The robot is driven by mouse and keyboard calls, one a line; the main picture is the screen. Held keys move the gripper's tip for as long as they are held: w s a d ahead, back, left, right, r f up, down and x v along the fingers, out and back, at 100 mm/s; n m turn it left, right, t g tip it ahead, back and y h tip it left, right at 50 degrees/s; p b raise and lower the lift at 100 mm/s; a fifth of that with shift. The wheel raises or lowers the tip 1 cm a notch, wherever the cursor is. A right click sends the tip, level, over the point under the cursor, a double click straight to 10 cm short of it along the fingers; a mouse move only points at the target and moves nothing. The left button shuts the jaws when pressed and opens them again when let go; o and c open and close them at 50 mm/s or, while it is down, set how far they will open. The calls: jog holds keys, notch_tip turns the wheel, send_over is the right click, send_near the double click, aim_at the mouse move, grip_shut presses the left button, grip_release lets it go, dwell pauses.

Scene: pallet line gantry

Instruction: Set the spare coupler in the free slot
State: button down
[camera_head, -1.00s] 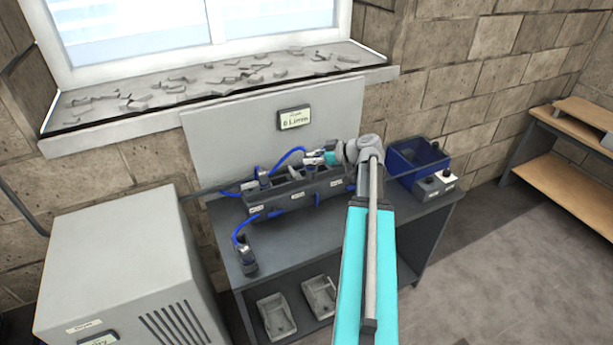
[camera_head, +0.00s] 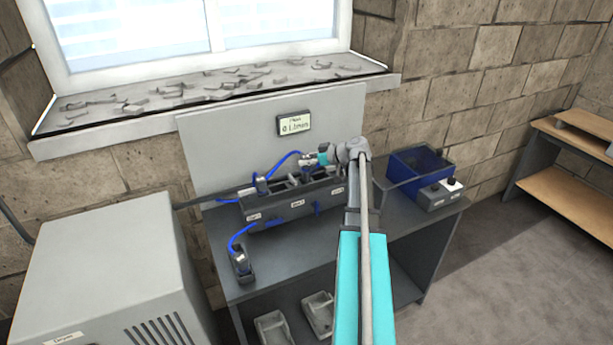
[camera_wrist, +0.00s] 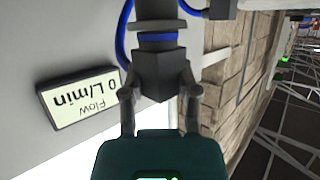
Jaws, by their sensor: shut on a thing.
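My gripper (camera_head: 316,157) is shut on a dark coupler with a blue band (camera_wrist: 158,70), which fills the space between its fingers in the wrist view. A blue hose runs from this coupler, and in the head view it is at the rack's back right (camera_head: 306,161). The dark slotted rack (camera_head: 290,207) has labels along its front. Another hosed coupler (camera_head: 261,185) is at the rack's left end. A further coupler (camera_head: 240,262) stands in a small holder at the bench's front left. My arm hides the rack's right end. I cannot tell whether the held coupler touches the rack.
A flow display (camera_wrist: 78,97) reading 0 L/min is on the grey panel behind the rack. A blue bin (camera_head: 420,165) and a button box (camera_head: 440,194) are right of my arm. A grey cabinet (camera_head: 120,255) stands left. The bench front (camera_head: 300,262) is mostly clear.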

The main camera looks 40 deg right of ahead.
aim_at(306, 169)
jog(key=shift+w+d+f+b, duration=0.35)
jog(key=shift+w+f+b, duration=0.2)
jog(key=shift+f, duration=0.25)
jog(key=shift+w+d+f+b, duration=0.15)
jog(key=shift+w+f+b, duration=0.05)
jog(key=shift+f+b, duration=0.8)
jog(key=shift+w+d+f+b, duration=0.1)
jog(key=shift+w+f+b, duration=0.05)
jog(key=shift+f+b, duration=0.85)
jog(key=shift+f, duration=0.2)
jog(key=shift+c, duration=1.8)
grip_release()
jog(key=shift+r, duration=0.1)
jog(key=shift+r, duration=0.15)
